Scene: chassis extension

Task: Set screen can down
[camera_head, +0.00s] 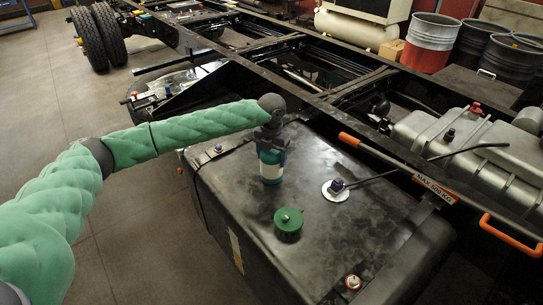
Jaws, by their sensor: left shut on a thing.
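The screen can (270,168) is a small teal cylinder with a white band. It is upright at the end of my left arm, over the top of the large black tank (330,265). My left gripper (271,148) is shut on the can's upper part and points down. I cannot tell whether the can's base touches the tank top or hangs just above it. My right gripper is not in view.
A green cap (288,222) stands on the tank in front of the can. A round fitting with a black hose (336,187) is to the right. Chassis rails (290,85) lie behind. The tank's middle is bare.

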